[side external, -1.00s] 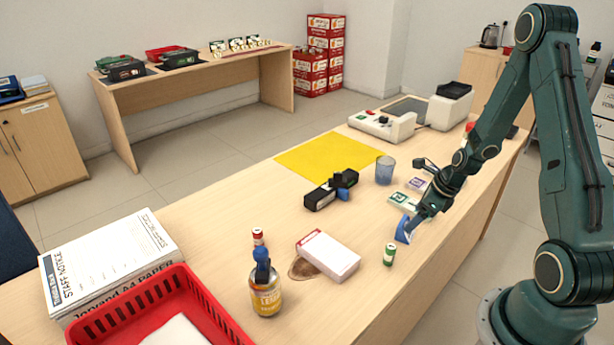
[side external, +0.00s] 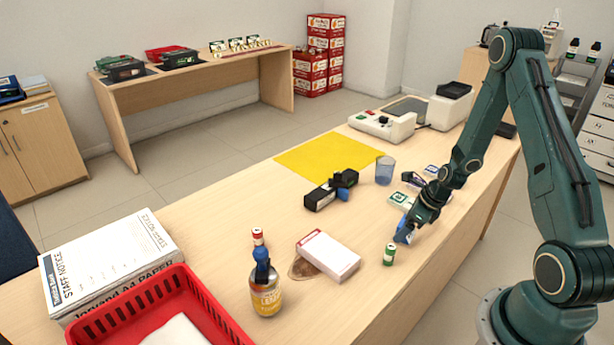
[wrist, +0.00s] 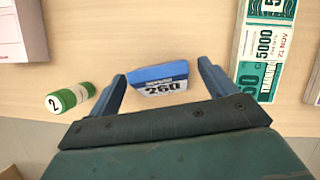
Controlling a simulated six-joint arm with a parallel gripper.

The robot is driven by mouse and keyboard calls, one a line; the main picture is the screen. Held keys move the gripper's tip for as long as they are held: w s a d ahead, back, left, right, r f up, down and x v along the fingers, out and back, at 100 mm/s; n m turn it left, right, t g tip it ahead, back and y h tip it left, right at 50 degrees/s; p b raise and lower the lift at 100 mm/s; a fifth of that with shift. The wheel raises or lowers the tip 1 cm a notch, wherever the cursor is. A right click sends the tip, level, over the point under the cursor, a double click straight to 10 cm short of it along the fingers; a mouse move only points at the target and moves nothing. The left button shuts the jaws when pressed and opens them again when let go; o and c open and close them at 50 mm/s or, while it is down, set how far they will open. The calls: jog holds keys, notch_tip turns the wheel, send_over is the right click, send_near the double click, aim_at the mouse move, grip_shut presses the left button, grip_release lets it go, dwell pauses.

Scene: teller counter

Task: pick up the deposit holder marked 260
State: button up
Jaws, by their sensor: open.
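The deposit holder marked 260 (wrist: 160,80) shows in the wrist view as a small blue piece with a white face and dark digits. It lies between the two blue-grey fingers of my gripper (wrist: 165,90), which are open, with wood showing between each finger and the holder. In the side view the holder (side external: 403,236) is a blue patch at the counter's near right edge, partly hidden by my gripper (side external: 410,222). I cannot tell how far the fingertips are above the counter.
A green-and-white roll marked 2 (wrist: 70,98) stands left of my gripper. Green banknote bundles (wrist: 262,50) lie to the right.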

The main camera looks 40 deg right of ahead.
jog(key=shift+w+f, duration=0.15)
jog(key=shift+f, duration=0.2)
dwell(0.3)
jog(key=c, duration=1.1)
